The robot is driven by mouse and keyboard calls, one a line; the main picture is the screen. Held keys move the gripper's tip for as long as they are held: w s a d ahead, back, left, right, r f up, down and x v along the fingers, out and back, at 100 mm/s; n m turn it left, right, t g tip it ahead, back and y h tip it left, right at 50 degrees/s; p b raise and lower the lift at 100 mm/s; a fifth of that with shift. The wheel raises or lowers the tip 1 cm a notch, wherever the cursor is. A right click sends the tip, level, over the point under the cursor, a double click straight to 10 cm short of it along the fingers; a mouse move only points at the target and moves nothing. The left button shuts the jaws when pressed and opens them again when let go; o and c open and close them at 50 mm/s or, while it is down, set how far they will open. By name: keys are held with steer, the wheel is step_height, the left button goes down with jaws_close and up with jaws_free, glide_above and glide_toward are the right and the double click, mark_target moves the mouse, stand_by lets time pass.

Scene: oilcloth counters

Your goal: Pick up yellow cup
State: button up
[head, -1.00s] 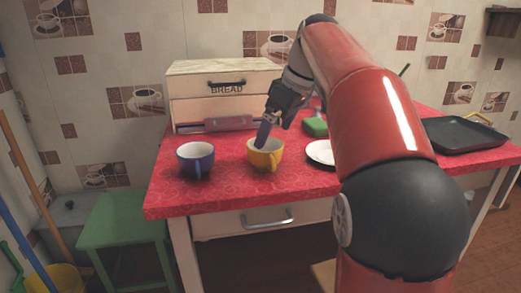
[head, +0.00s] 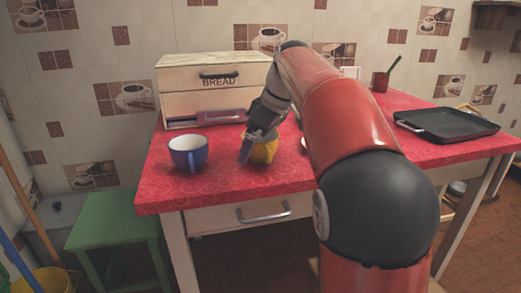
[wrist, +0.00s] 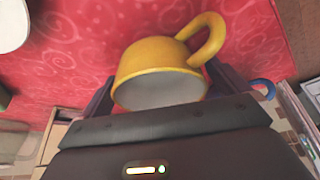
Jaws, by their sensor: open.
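The yellow cup (head: 263,152) stands on the red patterned counter, partly hidden behind my gripper in the head view. My gripper (head: 256,150) is lowered over it, with a finger showing at the cup's left side. In the wrist view, the yellow cup (wrist: 160,68) sits between the two fingers of my gripper (wrist: 160,92), with its pale inside and its handle showing. The fingers are apart, one on each side of the cup. I cannot tell whether either finger touches it.
A blue cup (head: 189,152) stands to the left on the red counter (head: 230,182). A wooden bread box (head: 176,80) is behind. A black tray (head: 450,124) lies at the right, with a dark red mug (head: 380,82) at the back. A green stool (head: 118,215) stands at the left.

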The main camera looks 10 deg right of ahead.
steer(key=shift+c, duration=0.3)
steer(key=c, duration=1)
